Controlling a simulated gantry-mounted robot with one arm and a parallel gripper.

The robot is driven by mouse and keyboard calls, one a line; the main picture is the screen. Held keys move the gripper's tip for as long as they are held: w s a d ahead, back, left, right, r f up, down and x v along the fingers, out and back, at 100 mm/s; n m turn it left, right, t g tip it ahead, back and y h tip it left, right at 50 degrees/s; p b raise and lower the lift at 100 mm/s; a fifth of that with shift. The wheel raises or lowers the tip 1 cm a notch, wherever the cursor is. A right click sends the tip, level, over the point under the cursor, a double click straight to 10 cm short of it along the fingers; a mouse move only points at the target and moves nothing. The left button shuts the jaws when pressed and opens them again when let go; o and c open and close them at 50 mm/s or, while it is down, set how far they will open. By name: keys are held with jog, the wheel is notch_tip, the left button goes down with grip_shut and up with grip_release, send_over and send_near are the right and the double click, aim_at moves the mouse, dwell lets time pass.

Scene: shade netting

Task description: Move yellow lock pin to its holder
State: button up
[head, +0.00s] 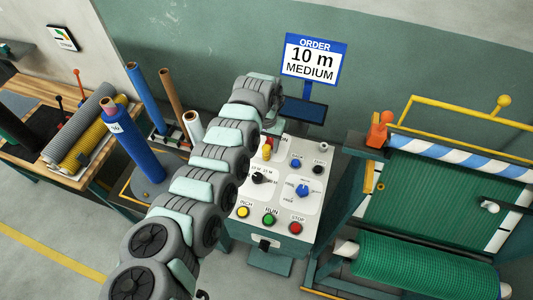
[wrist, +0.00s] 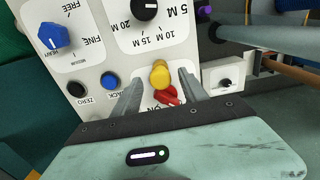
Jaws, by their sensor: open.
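The yellow lock pin (wrist: 160,73) sits at the red switch handle (wrist: 168,96) on the control panel, by the "ON" label. In the head view the pin (head: 266,155) shows small beside the red handle, partly behind my arm. My gripper (wrist: 161,76) is open, with one finger on each side of the pin in the wrist view. I see no clear contact between the fingers and the pin. In the head view my gripper is mostly hidden by my arm. I cannot tell which part is the pin's holder.
The panel (head: 309,218) carries a black length dial (wrist: 146,8), a blue dial (wrist: 55,40), and several push buttons. An order sign (head: 314,62) reads "10 m MEDIUM". A green net roll (head: 425,265) is at right. Upright rolls, including a blue one (head: 135,145), stand left.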

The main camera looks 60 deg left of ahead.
jog(key=shift+f, duration=1.05)
jog(key=shift+r+p, duration=0.1)
jog(key=shift+p, duration=0.2)
jog(key=shift+c, duration=0.5)
grip_shut()
